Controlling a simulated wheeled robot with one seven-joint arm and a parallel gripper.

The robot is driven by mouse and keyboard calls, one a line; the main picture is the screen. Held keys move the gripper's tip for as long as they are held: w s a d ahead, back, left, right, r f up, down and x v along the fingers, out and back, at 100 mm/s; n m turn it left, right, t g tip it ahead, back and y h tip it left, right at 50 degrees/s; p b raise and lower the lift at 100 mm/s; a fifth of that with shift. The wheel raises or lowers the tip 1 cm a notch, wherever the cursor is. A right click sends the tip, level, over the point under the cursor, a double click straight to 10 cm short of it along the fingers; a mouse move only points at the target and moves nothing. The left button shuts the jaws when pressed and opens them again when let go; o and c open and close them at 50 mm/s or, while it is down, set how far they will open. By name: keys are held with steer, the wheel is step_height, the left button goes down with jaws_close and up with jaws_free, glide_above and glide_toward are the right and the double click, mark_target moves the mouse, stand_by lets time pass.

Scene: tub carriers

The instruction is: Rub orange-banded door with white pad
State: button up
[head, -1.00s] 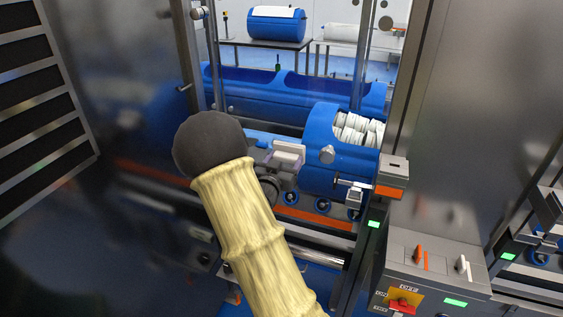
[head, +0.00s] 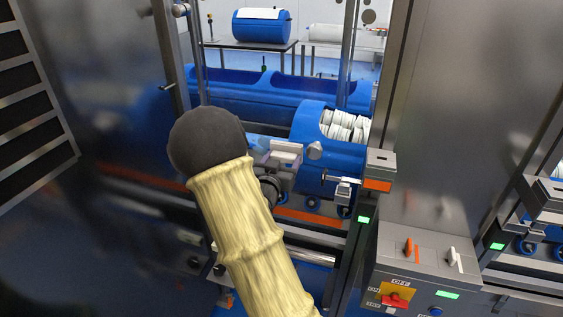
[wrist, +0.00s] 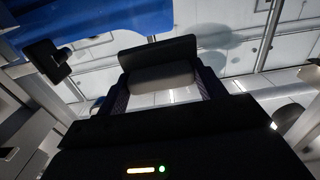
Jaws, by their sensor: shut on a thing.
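The white pad (head: 286,150) is a small pale block in my gripper (head: 272,176), which is partly hidden behind my padded arm. In the wrist view the pad (wrist: 162,77) lies between the two fingers of my gripper (wrist: 160,85), which are shut on it. An orange band (head: 306,217) runs low across the bay opening, behind and below my gripper. I take it for the door's band, but a clear pane is hard to make out. The pad appears in front of the opening, left of the blue tub; whether it touches anything, I cannot tell.
A blue tub (head: 337,158) with white rolls inside sits in the bay. A metal post (head: 394,120) and a switch box (head: 422,262) with orange, white and red controls stand right. A dark glossy panel (head: 110,130) is left. Another blue drum (head: 262,25) lies on a table behind.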

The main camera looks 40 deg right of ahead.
steer(key=shift+w+r, duration=0.1)
steer(key=shift+w+a, duration=1.15)
steer(key=shift+w, duration=0.25)
steer(key=shift+w+a, duration=0.1)
steer(key=shift+w+a+p, duration=0.25)
steer(key=shift+w+a, duration=0.25)
steer(key=shift+w, duration=0.2)
steer(key=shift+w+a+p, duration=0.2)
steer(key=shift+w+a, duration=0.3)
steer(key=shift+w, duration=0.2)
steer(key=shift+w+a+p, duration=0.4)
steer(key=shift+w+a, duration=0.8)
steer(key=shift+w, duration=0.25)
steer(key=shift+s+a, duration=0.1)
steer(key=shift+v, duration=2.85)
